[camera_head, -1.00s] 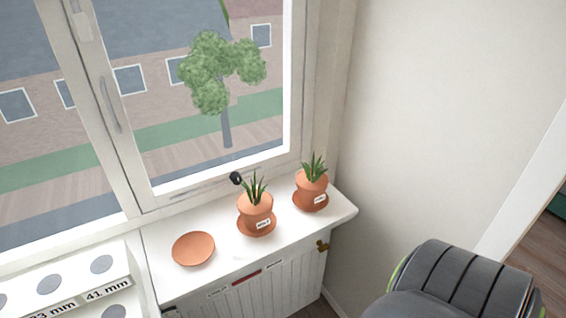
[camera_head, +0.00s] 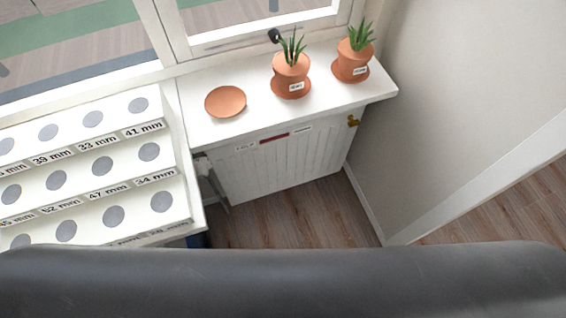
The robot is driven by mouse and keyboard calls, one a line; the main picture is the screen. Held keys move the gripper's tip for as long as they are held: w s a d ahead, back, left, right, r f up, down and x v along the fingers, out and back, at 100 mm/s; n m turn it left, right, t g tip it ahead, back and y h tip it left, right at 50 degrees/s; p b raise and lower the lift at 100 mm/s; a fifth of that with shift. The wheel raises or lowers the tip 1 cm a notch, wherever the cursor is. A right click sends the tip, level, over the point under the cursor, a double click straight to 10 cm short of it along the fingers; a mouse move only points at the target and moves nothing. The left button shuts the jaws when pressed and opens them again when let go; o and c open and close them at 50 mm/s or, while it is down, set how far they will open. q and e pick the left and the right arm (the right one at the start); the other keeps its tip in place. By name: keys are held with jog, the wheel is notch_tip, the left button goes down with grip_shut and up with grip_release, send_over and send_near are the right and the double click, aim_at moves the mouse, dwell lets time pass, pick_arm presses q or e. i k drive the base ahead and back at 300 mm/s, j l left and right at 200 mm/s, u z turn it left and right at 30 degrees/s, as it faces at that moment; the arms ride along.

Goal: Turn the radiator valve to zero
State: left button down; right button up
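The white ribbed radiator (camera_head: 285,165) stands under the windowsill. A brass-coloured fitting (camera_head: 353,121) sits at the radiator's upper right corner. I cannot tell from this view which of the two is the valve. Neither of my grippers is in view.
The windowsill (camera_head: 250,126) holds two potted plants (camera_head: 291,70) (camera_head: 354,62) and an empty terracotta saucer (camera_head: 225,101). A stepped white rack (camera_head: 105,142) with size labels stands left. A dark grey rounded surface (camera_head: 290,285) fills the bottom. Wooden floor (camera_head: 300,215) before the radiator is clear.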

aim_at(200, 169)
jog(key=u, duration=0.9)
